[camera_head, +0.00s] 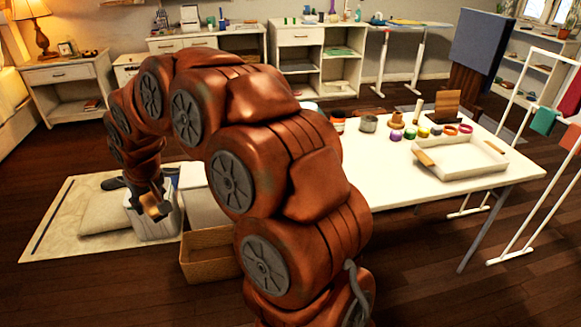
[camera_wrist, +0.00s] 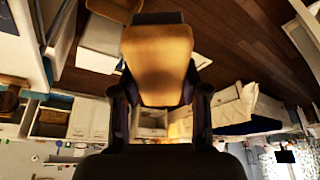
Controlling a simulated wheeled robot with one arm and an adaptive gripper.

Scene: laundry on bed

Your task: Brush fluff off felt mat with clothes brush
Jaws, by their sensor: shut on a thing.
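My gripper (camera_head: 155,203) is at the left in the head view, pointing down above a white bin. It is shut on a tan wooden clothes brush (camera_head: 154,208). In the wrist view the brush (camera_wrist: 158,62) fills the middle between the two dark fingers of my gripper (camera_wrist: 158,95), with a dark strip along its far end. The brush is in the air, apart from any mat surface I can make out. I cannot pick out the felt mat for certain, and no fluff is discernible.
A beige rug (camera_head: 62,222) with a cushion (camera_head: 105,213) and the white bin (camera_head: 150,228) lies at the left. A cardboard box (camera_head: 208,262) stands near it. A white table (camera_head: 400,180) at the right holds jars, several colored rings and a white tray (camera_head: 462,170).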

